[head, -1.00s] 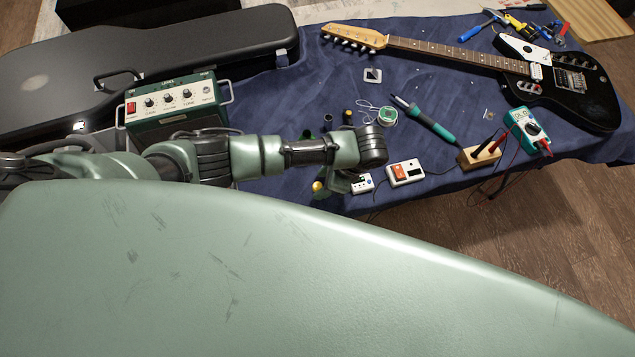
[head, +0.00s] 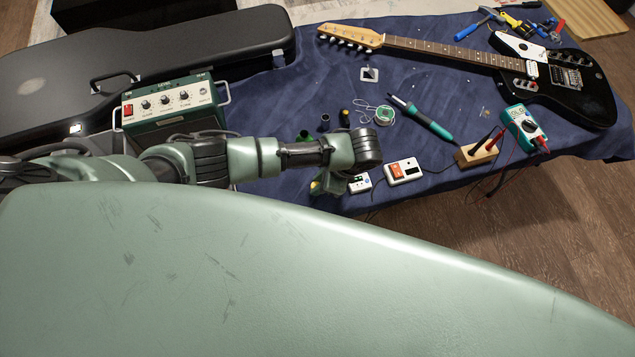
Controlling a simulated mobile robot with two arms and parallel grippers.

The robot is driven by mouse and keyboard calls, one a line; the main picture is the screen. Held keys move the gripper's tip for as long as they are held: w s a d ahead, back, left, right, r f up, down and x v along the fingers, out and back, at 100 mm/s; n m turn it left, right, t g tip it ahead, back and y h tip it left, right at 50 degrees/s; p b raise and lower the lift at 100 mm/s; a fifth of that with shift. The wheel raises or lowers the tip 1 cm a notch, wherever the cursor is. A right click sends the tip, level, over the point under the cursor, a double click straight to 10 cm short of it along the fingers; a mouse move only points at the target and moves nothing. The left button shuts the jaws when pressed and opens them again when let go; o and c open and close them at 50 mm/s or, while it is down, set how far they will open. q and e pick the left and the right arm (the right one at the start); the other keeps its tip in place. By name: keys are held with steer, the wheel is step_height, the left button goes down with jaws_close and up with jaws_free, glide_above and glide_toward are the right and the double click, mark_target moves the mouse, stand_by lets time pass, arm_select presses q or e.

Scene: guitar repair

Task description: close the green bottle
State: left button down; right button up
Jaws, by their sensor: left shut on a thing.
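My left gripper (head: 326,184) points down at the table's front edge, below its thick green wrist. It is shut on a small yellow piece (head: 315,187), which looks like a cap; the fingers and wrist hide most of it. A small green bottle-like thing (head: 304,136) shows just behind my left forearm, its lower part hidden by the arm. I cannot make out its opening. The gripper is in front of it and apart from it. My right gripper is not in view.
A dark blue bottle (head: 325,121) and a dark bottle (head: 344,117) stand behind my wrist. A white box with a red switch (head: 403,171) and a small white box (head: 359,183) lie right of the gripper. The amplifier (head: 172,108) stands left. Blue cloth (head: 290,85) is bare farther back.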

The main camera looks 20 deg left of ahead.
arm_select(q)
step_height(320, 180, up, 20)
steer(key=p, duration=0.3)
steer(key=shift+p, duration=0.35)
